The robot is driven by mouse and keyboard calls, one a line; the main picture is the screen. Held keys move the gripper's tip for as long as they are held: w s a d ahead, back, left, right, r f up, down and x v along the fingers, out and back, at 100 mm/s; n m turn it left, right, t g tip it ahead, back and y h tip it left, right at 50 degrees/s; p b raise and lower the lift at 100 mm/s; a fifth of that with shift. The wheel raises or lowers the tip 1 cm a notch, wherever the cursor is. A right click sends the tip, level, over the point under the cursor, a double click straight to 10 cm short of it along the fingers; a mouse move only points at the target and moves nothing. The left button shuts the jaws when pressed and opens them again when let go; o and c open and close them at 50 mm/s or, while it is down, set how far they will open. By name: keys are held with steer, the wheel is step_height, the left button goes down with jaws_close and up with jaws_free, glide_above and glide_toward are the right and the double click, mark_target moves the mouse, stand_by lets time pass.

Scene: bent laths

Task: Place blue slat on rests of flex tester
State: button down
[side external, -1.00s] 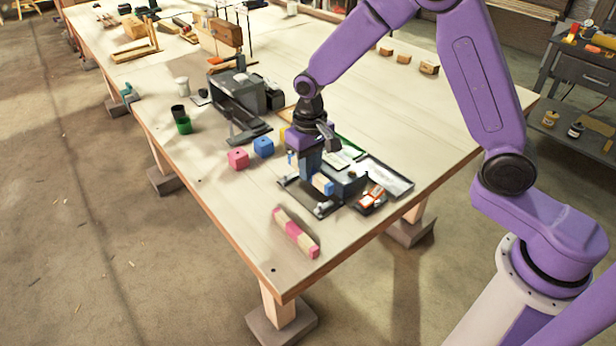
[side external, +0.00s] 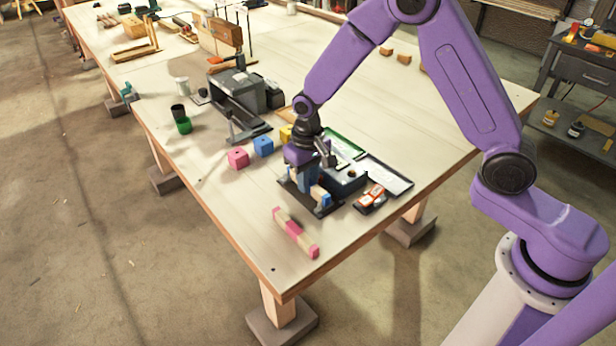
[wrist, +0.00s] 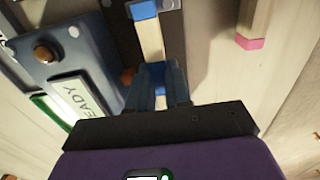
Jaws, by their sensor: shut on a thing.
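The blue slat is a pale wooden lath with blue ends; its near end (side external: 325,199) shows beside my gripper in the side view, and its blue tip (wrist: 143,9) is at the top of the wrist view. My gripper (side external: 308,180) is shut on the middle of the slat, its blue-grey fingers (wrist: 158,88) on either side. The slat is low over the black base of the flex tester (side external: 346,178). The tester's grey body with a READY display (wrist: 80,98) is at left in the wrist view.
A pink-ended slat (side external: 295,233) lies apart near the table's front edge. Pink (side external: 238,157) and blue (side external: 263,146) cubes stand left of the tester. A small tray with orange-white items (side external: 371,197) sits close to its right. A dark grey machine (side external: 240,92) stands farther back.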

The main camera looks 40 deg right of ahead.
steer(key=shift+s+f, duration=0.15)
steer(key=shift+f, duration=0.2)
steer(key=c, duration=1.3)
jaws_free()
steer(key=shift+c, duration=0.2)
step_height(320, 180, up, 13)
steer(key=shift+r, duration=0.2)
steer(key=s+d+n, duration=0.2)
steer(key=s+n, duration=0.2)
steer(key=s, duration=0.6)
steer(key=s+d+r+n, duration=0.1)
steer(key=s+d+n, duration=0.2)
steer(key=s, duration=0.7)
steer(key=s+d+n, duration=0.3)
steer(key=s+n, duration=0.2)
steer(key=s, duration=0.5)
steer(key=shift+s+r+n, duration=0.25)
steer(key=shift+r+n, duration=0.05)
steer(key=shift+r, duration=0.1)
steer(key=shift+d, duration=0.1)
